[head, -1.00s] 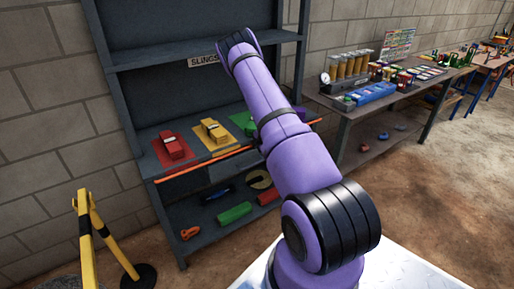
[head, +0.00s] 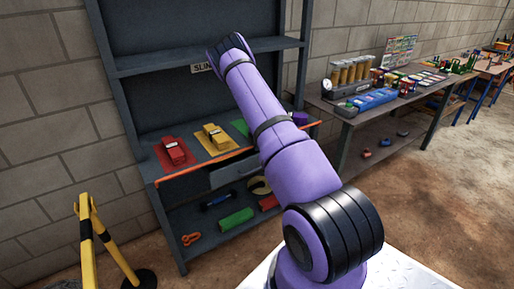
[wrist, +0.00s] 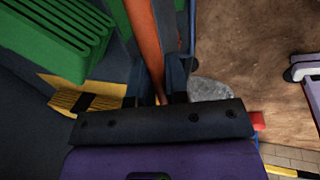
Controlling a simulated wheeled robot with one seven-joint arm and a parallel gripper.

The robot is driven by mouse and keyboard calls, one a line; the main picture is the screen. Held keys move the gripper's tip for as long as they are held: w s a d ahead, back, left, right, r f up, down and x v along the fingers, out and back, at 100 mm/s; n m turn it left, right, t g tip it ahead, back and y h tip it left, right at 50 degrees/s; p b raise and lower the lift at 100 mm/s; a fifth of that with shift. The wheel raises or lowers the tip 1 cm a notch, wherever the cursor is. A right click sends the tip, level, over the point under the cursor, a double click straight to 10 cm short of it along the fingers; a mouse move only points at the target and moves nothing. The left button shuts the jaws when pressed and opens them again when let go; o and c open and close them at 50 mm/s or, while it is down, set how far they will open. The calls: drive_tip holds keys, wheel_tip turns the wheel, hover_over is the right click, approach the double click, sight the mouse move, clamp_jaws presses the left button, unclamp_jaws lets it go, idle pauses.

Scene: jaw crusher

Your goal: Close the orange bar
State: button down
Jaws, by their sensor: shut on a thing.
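The orange bar (head: 205,168) runs along the front edge of the shelf unit's middle shelf in the head view, sloping up to the right behind my arm. In the wrist view the orange bar (wrist: 146,45) comes down from the top and passes between the dark fingers of my gripper (wrist: 160,85). My gripper is shut on the bar.
A red sling (head: 174,151), a yellow sling (head: 215,136) and a green one (wrist: 65,35) lie on the shelf beside the bar. A yellow barrier (head: 90,235) stands at left. A workbench (head: 345,113) stands at right. The floor at right is open.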

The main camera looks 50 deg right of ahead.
drive_tip(key=shift+w+d+r+g+y, duration=0.1)
drive_tip(key=shift+w+g+y, duration=0.35)
drive_tip(key=shift+g, duration=0.9)
drive_tip(key=shift+w+d+r+g+y, duration=0.15)
drive_tip(key=shift+w+g, duration=0.45)
drive_tip(key=shift+g, duration=0.75)
drive_tip(key=shift+a, duration=0.1)
drive_tip(key=c, duration=1.1)
unclamp_jaws()
drive_tip(key=shift+w+f, duration=0.1)
drive_tip(key=shift+r, duration=0.2)
drive_tip(key=r, duration=0.3)
drive_tip(key=w+r, duration=0.1)
drive_tip(key=r, duration=0.2)
drive_tip(key=w+r, duration=0.1)
drive_tip(key=r, duration=0.3)
drive_tip(key=shift+w+d+r, duration=0.1)
drive_tip(key=shift+d, duration=0.2)
drive_tip(key=shift+r, duration=0.1)
